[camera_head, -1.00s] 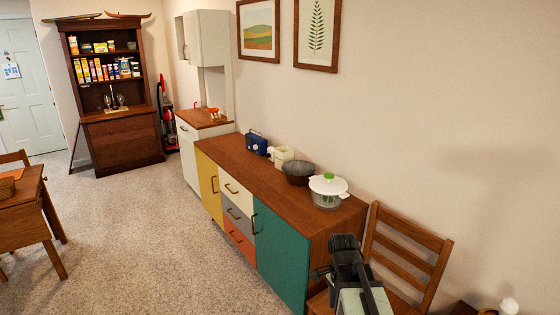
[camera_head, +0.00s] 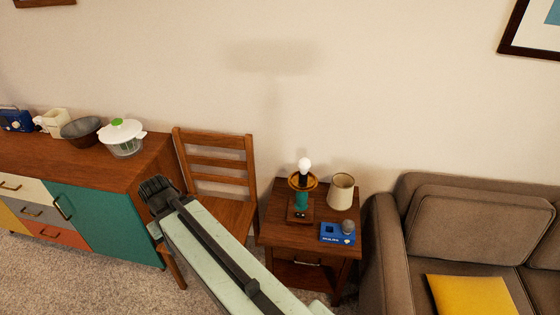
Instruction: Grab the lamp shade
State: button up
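The lamp shade (camera_head: 341,192) is a cream, tapered drum standing on the wooden side table (camera_head: 283,236), at its back right. Just left of it stands the lamp base (camera_head: 302,198), teal with an orange-brown ring and a bare white bulb on top; the shade is off it. My gripper (camera_head: 155,190) is dark and at the end of my pale green arm, in front of the wooden chair and well to the left of the shade. Its fingers are too small and foreshortened to tell whether they are open.
A blue box (camera_head: 337,232) with a small grey round thing lies at the table's front right. A brown sofa (camera_head: 385,260) stands close on the right, a wooden chair (camera_head: 230,210) on the left. The sideboard (camera_head: 110,180) is further left. The wall is behind.

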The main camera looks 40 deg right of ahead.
aim_at(340, 196)
jog(key=u, duration=0.05)
jog(key=k, duration=1)
jog(key=u, duration=1.2)
jog(key=i, duration=1.6)
jog(key=z, duration=3.5)
jog(key=i, duration=1)
jog(key=z, duration=0.15)
